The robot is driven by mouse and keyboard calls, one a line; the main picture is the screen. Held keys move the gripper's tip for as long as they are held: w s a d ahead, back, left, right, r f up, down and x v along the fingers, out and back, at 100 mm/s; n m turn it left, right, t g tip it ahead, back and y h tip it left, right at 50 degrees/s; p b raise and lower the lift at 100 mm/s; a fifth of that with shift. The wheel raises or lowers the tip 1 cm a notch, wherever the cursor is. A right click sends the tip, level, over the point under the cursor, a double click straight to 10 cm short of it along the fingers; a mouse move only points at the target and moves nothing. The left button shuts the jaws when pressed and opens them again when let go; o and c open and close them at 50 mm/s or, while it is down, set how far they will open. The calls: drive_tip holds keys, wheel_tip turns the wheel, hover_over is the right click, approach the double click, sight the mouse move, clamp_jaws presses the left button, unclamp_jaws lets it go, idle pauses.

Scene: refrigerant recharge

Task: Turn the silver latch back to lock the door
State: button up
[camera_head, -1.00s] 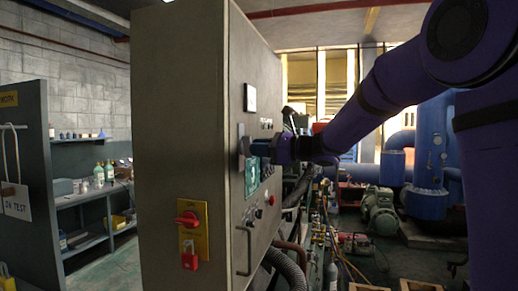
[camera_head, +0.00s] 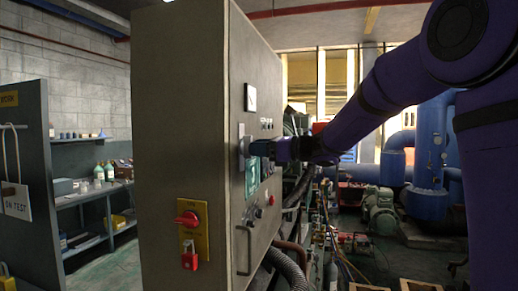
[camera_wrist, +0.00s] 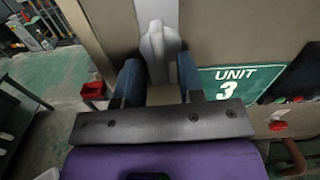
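The silver latch (camera_wrist: 160,48) sits on a pale plate on the cabinet door. In the wrist view its handle points down toward my gripper (camera_wrist: 159,78). My two blue fingers stand apart, one on each side of the handle's lower end; I cannot tell whether they touch it. In the head view the latch (camera_head: 243,149) is small and partly covered by my gripper (camera_head: 257,148), which reaches it from the right. The door (camera_head: 258,90) looks closed against the tall grey-brown cabinet (camera_head: 180,120).
A green "UNIT 3" sign (camera_wrist: 237,82) is right of the latch in the wrist view. A red rotary switch (camera_head: 187,218) with a red padlock (camera_head: 190,257) is on the cabinet side. A bar handle (camera_head: 243,250) and hoses (camera_head: 287,265) are below.

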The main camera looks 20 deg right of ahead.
drive_tip(key=v, duration=0.9)
idle(0.3)
drive_tip(key=s+a+f+n+g+h, duration=0.35)
drive_tip(key=s+n, duration=0.25)
drive_tip(key=s, duration=0.3)
drive_tip(key=s+a+f+n+g+h, duration=0.25)
drive_tip(key=s+a+n, duration=0.2)
drive_tip(key=s, duration=0.35)
drive_tip(key=s+d+f+n+h, duration=0.3)
drive_tip(key=s+f+n+h, duration=0.1)
drive_tip(key=s+n, duration=0.3)
drive_tip(key=s+d+f+n+h, duration=0.4)
drive_tip(key=s+n, duration=0.2)
drive_tip(key=s, duration=0.1)
drive_tip(key=shift+s+n+t+h, duration=0.3)
drive_tip(key=shift+s+n, duration=0.05)
drive_tip(key=shift+f, duration=0.15)
